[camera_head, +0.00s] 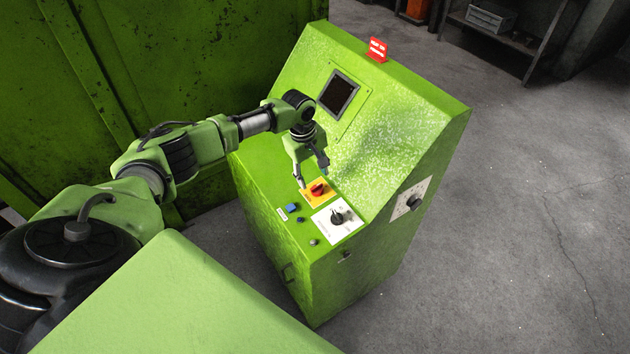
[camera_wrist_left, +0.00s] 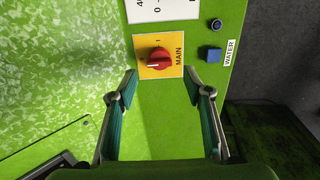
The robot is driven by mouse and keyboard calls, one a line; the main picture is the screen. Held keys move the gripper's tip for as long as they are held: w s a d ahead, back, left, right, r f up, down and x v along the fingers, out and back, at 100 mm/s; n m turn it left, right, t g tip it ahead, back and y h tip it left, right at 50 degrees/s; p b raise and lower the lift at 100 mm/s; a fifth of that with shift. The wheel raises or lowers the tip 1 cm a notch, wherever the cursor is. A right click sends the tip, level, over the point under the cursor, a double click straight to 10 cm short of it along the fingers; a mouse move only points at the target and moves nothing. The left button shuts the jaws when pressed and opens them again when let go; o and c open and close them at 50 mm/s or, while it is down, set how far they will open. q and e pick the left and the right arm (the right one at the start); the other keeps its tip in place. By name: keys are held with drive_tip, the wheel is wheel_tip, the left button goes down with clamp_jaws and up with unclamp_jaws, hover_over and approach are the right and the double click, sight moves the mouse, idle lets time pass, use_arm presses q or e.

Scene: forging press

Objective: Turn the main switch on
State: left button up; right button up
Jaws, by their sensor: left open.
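The main switch (camera_head: 317,189) is a red rotary knob on a yellow plate on the green console's sloped desk. In the left wrist view the red knob (camera_wrist_left: 158,59) sits on the yellow plate, beside the word MAIN. Its handle lies across the picture, roughly level. My left gripper (camera_head: 313,178) is above the desk near the plate, its fingers pointing down. My right gripper is out of view.
The green console (camera_head: 400,150) carries a dark screen (camera_head: 338,94) and a red sign (camera_head: 377,50). A white plate with a black knob (camera_head: 337,217) adjoins the main switch. A blue button (camera_head: 292,208) labelled WATER is nearby. Another black knob (camera_head: 412,203) is on the right side. A green machine wall stands behind.

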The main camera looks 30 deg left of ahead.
sight(316, 186)
use_arm(q)
drive_tip(key=shift+w+d+f, duration=0.1)
drive_tip(key=shift+w+f, duration=0.1)
drive_tip(key=shift+f, duration=0.9)
drive_tip(key=shift+w+d+f, duration=0.1)
drive_tip(key=shift+w+f, duration=0.05)
drive_tip(key=shift+f, duration=0.95)
drive_tip(key=c, duration=1.1)
